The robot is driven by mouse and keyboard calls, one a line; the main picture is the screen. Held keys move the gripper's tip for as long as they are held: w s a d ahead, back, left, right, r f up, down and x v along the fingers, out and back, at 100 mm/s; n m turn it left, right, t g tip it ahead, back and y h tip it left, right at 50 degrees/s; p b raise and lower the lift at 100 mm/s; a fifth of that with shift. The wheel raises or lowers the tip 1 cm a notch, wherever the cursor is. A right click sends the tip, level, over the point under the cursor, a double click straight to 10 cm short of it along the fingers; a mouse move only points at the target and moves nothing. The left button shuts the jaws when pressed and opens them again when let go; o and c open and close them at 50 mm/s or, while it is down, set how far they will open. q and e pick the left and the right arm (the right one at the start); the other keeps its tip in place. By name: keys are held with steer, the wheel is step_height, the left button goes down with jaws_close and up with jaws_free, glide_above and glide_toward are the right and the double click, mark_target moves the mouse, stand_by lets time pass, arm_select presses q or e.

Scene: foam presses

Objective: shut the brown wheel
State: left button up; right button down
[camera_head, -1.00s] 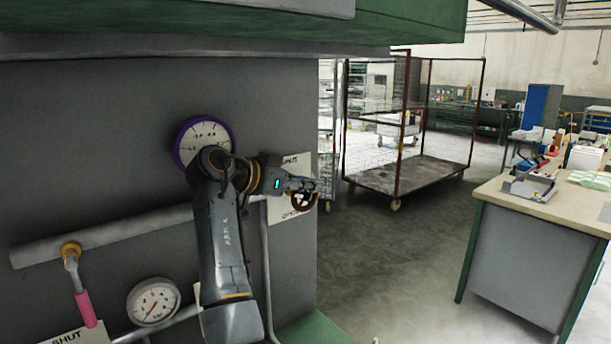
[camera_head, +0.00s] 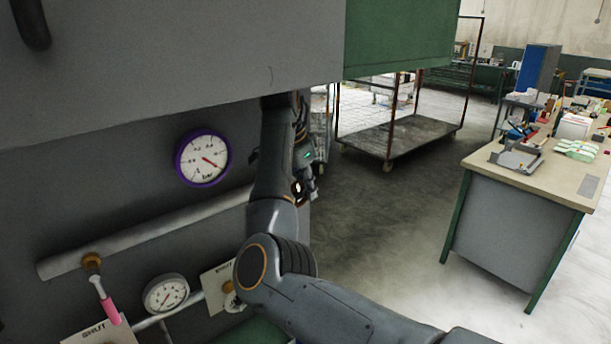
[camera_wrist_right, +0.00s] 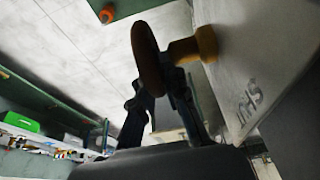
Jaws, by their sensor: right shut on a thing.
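The brown wheel (camera_wrist_right: 148,60) sits on a brass stem by a white plate marked SHUT (camera_wrist_right: 250,100) in the right wrist view. I see the wheel partly edge-on there. My right gripper (camera_wrist_right: 158,92) is shut on the wheel's rim, its two fingers on either side of it. In the head view a small part of the wheel (camera_head: 298,191) shows under my right gripper (camera_head: 302,178), at the right edge of the grey press. My arm hides much of the plate there. My left gripper is not in view.
A purple-rimmed gauge (camera_head: 202,158), a pipe (camera_head: 150,232), a pink-handled lever (camera_head: 109,308) and a smaller gauge (camera_head: 166,293) are left of my arm. A grey-and-green overhang (camera_head: 400,35) is above.

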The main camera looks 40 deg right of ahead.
steer(key=shift+d+f+y, duration=0.1)
steer(key=shift+f+y, duration=0.3)
steer(key=shift+y, duration=0.8)
steer(key=shift+f, duration=0.1)
steer(key=shift+s+f+y, duration=0.1)
steer(key=shift+y, duration=0.3)
steer(key=c, duration=1.4)
jaws_free()
steer(key=shift+o, duration=0.2)
